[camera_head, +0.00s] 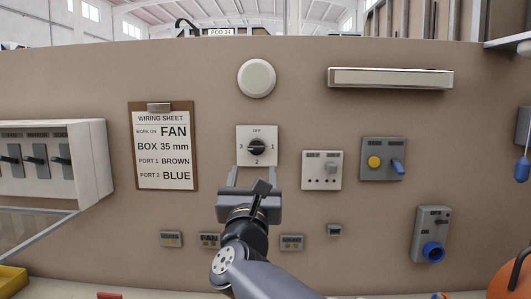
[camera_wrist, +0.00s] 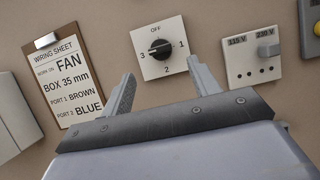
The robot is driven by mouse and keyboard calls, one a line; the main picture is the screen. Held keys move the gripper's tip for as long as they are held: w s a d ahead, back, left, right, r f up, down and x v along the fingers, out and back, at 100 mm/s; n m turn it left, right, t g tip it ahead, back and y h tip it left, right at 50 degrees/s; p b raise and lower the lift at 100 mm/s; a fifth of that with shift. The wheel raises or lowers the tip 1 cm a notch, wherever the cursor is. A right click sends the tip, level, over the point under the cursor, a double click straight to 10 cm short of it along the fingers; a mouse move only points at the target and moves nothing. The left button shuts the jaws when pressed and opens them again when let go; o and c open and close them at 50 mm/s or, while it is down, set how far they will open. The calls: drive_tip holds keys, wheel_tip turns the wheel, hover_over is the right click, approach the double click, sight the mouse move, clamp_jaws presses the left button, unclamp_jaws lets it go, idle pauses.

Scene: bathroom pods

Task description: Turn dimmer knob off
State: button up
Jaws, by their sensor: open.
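The black dimmer knob (camera_head: 257,148) sits on a white square plate (camera_head: 243,133) on the beige wall, marked OFF at the top, 1 right, 2 below and 3 left. In the wrist view the knob (camera_wrist: 160,49) has its grip bar lying roughly level, with a light mark that seems to face the 3. My gripper (camera_head: 256,172) is open and empty, just below the knob in the head view. In the wrist view its two fingers (camera_wrist: 160,70) stand apart, one to each side below the knob, and neither appears to touch it.
A wiring sheet clipboard (camera_head: 163,148) hangs left of the plate. A white socket panel (camera_head: 322,170) with a grey switch is close on the right, with a grey box (camera_head: 383,159) beyond. A round white fixture (camera_head: 256,78) is above; small labelled plates (camera_head: 291,243) are below.

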sight(256, 149)
drive_tip(key=p+x, duration=0.2)
drive_tip(key=x, duration=0.7)
drive_tip(key=shift+w, duration=0.25)
drive_tip(key=c, duration=1)
